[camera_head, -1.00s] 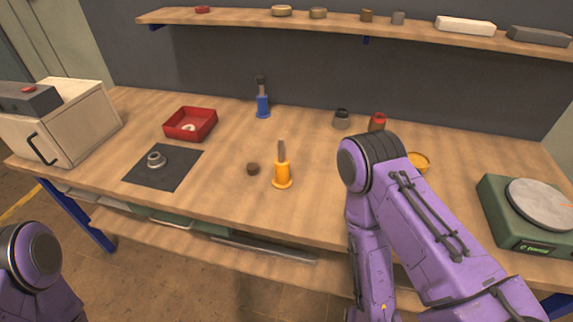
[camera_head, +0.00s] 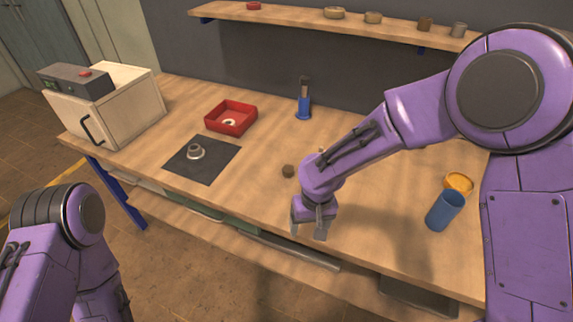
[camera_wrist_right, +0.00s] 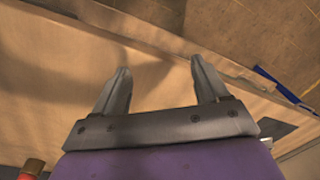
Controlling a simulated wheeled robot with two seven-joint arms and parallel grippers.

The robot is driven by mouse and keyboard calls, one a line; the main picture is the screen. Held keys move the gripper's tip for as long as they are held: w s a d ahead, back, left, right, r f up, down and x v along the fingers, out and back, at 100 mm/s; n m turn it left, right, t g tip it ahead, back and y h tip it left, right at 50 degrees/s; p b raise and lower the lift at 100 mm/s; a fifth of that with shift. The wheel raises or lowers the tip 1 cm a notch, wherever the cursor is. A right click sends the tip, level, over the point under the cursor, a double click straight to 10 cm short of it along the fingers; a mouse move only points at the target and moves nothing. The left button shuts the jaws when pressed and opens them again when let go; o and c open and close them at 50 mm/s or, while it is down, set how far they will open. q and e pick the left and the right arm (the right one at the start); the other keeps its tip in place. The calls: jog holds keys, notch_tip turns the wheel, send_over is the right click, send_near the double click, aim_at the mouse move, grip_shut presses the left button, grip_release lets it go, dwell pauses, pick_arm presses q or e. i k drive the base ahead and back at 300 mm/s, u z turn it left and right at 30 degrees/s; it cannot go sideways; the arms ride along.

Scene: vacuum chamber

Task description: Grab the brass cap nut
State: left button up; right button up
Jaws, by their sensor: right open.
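A small dull brown round piece (camera_head: 288,171) stands on the workbench, just left of my right forearm in the head view. It may be the brass cap nut, but it is too small to tell. My right gripper (camera_head: 308,232) is open and empty, pointing down by the bench's front edge, nearer the front than the brown piece. In the right wrist view its two fingers (camera_wrist_right: 161,68) are spread with bare wood beyond them. My left arm is at the lower left, its gripper out of the picture.
A dark mat (camera_head: 210,170) with a grey flanged part (camera_head: 195,151), a red tray (camera_head: 231,117) and a blue-based tool (camera_head: 304,103) are on the bench (camera_head: 260,205). The shelf (camera_head: 300,16) holds small parts.

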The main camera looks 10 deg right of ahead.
aim_at(288, 170)
jog(key=i, duration=0.85)
